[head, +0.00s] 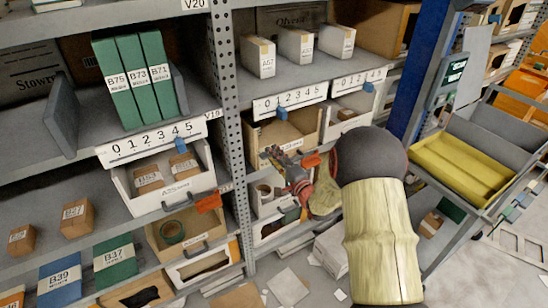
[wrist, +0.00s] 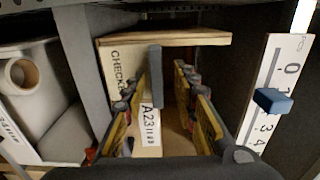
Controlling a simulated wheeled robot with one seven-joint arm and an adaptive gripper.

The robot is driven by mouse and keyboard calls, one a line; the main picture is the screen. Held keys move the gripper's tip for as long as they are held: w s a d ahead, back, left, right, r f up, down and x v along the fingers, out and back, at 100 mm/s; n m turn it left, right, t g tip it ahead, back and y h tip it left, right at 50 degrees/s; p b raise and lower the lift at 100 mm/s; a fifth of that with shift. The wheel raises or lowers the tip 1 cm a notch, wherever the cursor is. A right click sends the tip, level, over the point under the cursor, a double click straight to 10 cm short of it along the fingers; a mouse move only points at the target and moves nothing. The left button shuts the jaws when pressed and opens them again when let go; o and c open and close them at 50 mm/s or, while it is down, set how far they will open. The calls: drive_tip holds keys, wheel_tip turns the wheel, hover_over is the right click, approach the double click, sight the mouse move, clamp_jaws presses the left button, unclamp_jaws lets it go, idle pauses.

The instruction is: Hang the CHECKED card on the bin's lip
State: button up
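My gripper (head: 287,170) is in front of the middle-bay bins, below a white number strip. In the wrist view its yellow-padded fingers (wrist: 170,85) stand apart, with a grey upright bar (wrist: 155,75) showing between them; I cannot tell whether they touch it. A light panel with lettering starting "CHECKE" (wrist: 119,65) is left of the fingers, partly hidden. A wooden bin (wrist: 165,40) with label A23 (wrist: 150,122) lies ahead; it is also in the head view (head: 285,131). An orange-red card (head: 311,160) shows beside my gripper; its text is unreadable.
A perforated rack post (head: 226,90) stands left of my arm. The number strip (wrist: 281,90) with a blue slider (wrist: 273,101) is close at right in the wrist view. A yellow tray (head: 462,165) is at right.

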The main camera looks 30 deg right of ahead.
drive_tip(key=shift+o, duration=0.3)
drive_tip(key=s, duration=1.2)
drive_tip(key=shift+d, duration=0.15)
